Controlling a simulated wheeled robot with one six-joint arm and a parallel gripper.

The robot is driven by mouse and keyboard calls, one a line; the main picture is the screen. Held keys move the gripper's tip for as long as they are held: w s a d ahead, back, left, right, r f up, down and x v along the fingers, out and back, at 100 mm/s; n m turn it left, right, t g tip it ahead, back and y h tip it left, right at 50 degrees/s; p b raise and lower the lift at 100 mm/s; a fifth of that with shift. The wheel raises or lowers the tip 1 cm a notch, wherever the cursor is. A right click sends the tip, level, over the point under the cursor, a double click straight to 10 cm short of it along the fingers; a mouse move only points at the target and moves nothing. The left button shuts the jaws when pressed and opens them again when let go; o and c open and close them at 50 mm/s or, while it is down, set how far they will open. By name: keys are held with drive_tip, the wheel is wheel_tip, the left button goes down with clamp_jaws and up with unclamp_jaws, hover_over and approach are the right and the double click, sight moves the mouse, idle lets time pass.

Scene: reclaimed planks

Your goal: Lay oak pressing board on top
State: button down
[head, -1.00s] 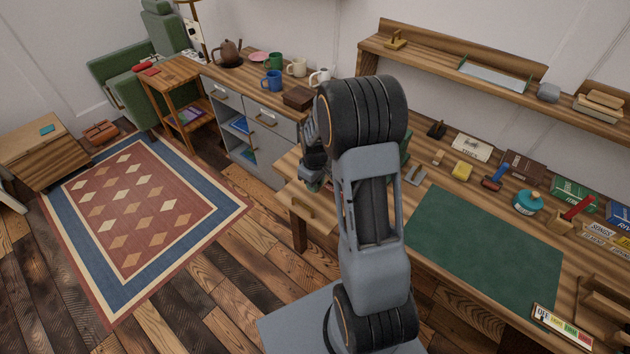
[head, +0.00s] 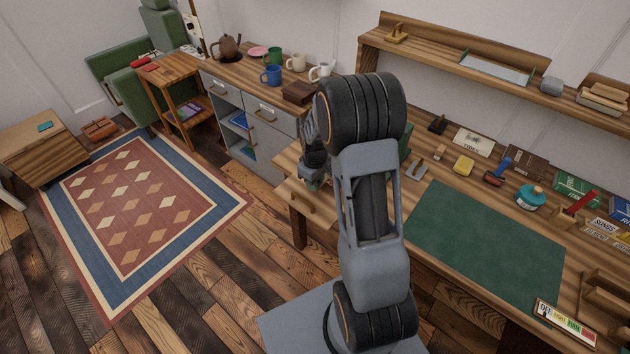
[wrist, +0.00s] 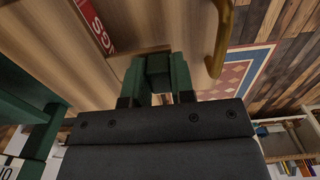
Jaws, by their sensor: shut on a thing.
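My gripper shows in the wrist view (wrist: 156,82), its two green fingers shut around a dark green block (wrist: 158,70). I cannot tell whether this block belongs to the oak pressing board. A pale brown wooden surface (wrist: 40,35) lies beyond the fingertips; I cannot tell whether it is the board, the bench or a drawer. A red strip with white letters (wrist: 97,22) lies on or beside it. In the head view my wrist hangs at the bench's left end, and my arm hides the fingertips and what they hold.
A brass handle (wrist: 221,40) curves close to the right of my fingers. A green frame (wrist: 30,110) stands close on the left. The workbench carries a green mat (head: 485,240), clear on top, with tools and books behind it. A grey cabinet (head: 262,145) stands beyond the wrist.

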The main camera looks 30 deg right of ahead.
drive_tip(key=shift+f, duration=0.25)
drive_tip(key=c, duration=0.9)
unclamp_jaws()
wheel_tip(320, 180, up, 14)
drive_tip(key=shift+f+b, duration=0.1)
drive_tip(key=shift+b, duration=0.2)
drive_tip(key=s+a+r+m+t, duration=0.1)
drive_tip(key=s+a, duration=0.2)
drive_tip(key=s, duration=0.2)
drive_tip(key=s+a+r+m+t, duration=0.1)
drive_tip(key=s+a+r+m, duration=0.1)
drive_tip(key=s, duration=0.3)
drive_tip(key=s+a+r+m+t, duration=0.1)
drive_tip(key=s+a+r+m, duration=0.1)
drive_tip(key=s+a, duration=0.2)
drive_tip(key=shift+s+a+t, duration=0.15)
drive_tip(key=shift+s+t, duration=0.05)
drive_tip(key=shift+s, duration=0.35)
drive_tip(key=shift+s+a+t, duration=0.15)
drive_tip(key=shift+s+t, duration=0.05)
drive_tip(key=shift+s, duration=0.3)
